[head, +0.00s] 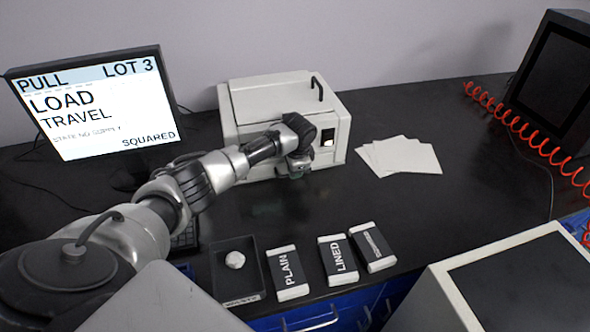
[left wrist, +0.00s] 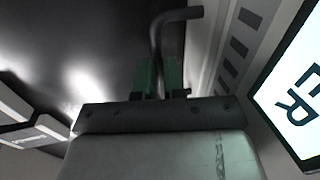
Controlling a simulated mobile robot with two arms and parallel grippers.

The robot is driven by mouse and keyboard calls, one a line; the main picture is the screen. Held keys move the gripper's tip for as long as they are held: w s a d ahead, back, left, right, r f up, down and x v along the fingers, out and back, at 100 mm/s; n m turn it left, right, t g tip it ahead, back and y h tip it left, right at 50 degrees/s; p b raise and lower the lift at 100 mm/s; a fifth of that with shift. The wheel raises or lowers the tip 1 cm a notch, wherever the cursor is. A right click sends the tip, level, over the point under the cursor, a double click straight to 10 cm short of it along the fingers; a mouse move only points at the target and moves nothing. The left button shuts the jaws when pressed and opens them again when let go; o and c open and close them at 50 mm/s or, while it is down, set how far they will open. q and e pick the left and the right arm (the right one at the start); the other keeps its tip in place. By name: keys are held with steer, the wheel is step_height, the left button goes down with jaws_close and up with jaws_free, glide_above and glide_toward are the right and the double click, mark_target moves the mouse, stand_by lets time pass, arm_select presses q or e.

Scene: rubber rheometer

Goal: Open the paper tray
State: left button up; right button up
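The light grey machine (head: 245,110) stands against the back wall, with a dark bent handle (head: 317,88) on its lid. I cannot make out the paper tray's edges; my left arm covers part of the machine's lower front. My left gripper (head: 295,170) is low at that front. In the left wrist view, the left gripper's green-tinged fingers (left wrist: 159,78) lie close on both sides of a dark bent bar handle (left wrist: 170,30), with no clear gap. The bar bends toward the machine's vented face (left wrist: 222,55). My right gripper is not in view.
Loose white sheets (head: 400,156) lie right of the machine. Packs marked PLAIN (head: 287,273) and LINED (head: 344,260), another pack (head: 372,247) and a dark tray (head: 240,294) with a white lump lie in front. A monitor (head: 95,103) stands left. Bare black table lies between.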

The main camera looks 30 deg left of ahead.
arm_select(q)
jaws_close()
steer(key=s+d+p, duration=0.2)
steer(key=p, duration=0.1)
steer(key=s+d+p, duration=0.2)
steer(key=p, duration=0.1)
steer(key=s+d+p, duration=0.2)
steer(key=d+p, duration=0.1)
steer(key=p, duration=0.1)
steer(key=shift+s+d+r, duration=0.1)
steer(key=shift+r, duration=0.25)
steer(key=s+d, duration=0.1)
steer(key=d, duration=0.1)
steer(key=s+d+p, duration=0.1)
steer(key=s+d, duration=0.1)
steer(key=shift+s+f+p, duration=0.2)
steer(key=shift+p, duration=0.1)
steer(key=shift+w+a+f, duration=0.15)
steer(key=shift+w+a, duration=0.05)
steer(key=shift+w, duration=0.05)
steer(key=o, duration=0.6)
jaws_free()
steer(key=shift+c, duration=0.2)
steer(key=shift+o, duration=0.4)
steer(key=shift+s, duration=0.1)
